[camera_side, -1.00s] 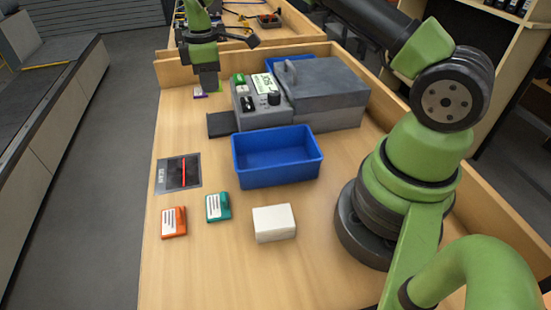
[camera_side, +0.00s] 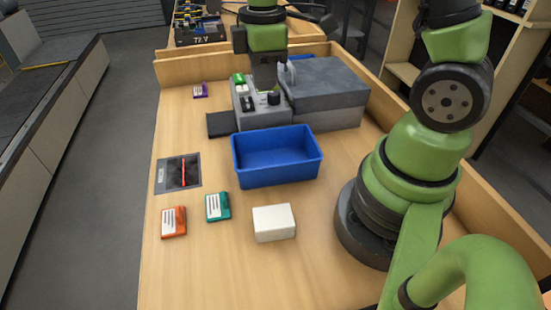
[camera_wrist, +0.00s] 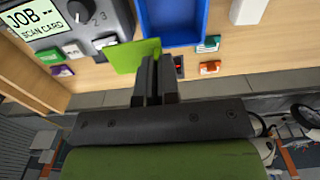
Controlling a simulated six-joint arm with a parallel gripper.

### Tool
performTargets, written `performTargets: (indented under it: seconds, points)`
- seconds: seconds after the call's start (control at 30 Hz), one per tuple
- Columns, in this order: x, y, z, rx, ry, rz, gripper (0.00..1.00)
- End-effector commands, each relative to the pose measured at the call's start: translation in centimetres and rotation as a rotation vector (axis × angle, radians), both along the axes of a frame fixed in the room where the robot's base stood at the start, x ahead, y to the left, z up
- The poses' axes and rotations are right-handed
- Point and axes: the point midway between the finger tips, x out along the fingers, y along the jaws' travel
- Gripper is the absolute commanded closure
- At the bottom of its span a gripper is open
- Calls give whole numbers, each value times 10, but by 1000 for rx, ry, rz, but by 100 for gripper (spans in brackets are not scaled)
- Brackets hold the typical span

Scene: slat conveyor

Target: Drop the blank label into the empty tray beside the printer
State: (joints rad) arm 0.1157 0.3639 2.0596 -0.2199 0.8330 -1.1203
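My gripper (camera_side: 268,86) is over the printer (camera_side: 262,116), in front of its grey housing. In the wrist view its two dark fingers (camera_wrist: 157,70) are nearly together on a thin plain lime-green label (camera_wrist: 135,55), which sticks out to the left. No print shows on its visible face. The label is mostly hidden behind the fingers in the side view. The blue tray (camera_side: 236,160) stands beside the printer, on its near side, and looks empty. It also shows at the top of the wrist view (camera_wrist: 172,38). The printer's screen (camera_wrist: 38,18) reads "JOB -- SCAN CARD".
An orange card (camera_side: 174,222), a teal card (camera_side: 218,207) and a white block (camera_side: 274,222) lie on the near bench. A dark mat (camera_side: 165,174) bears a red stick (camera_side: 184,172). A purple card (camera_side: 200,90) lies at the back left. Wooden rims edge the bench.

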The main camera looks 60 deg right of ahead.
Motion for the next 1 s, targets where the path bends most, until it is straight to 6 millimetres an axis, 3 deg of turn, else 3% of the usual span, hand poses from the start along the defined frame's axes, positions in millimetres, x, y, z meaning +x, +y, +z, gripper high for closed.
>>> performTargets:
  seconds: [0.1, 0.23, 0.7, 1.0]
  points:
    - [-20, 3, 2, 1, 0, -2, 100]
    - [-30, 4, 1, 1, 1, -3, 100]
    - [-32, 4, -47, 2, 6, -2, 100]
    - [-31, 5, -59, 2, 2, -4, 100]
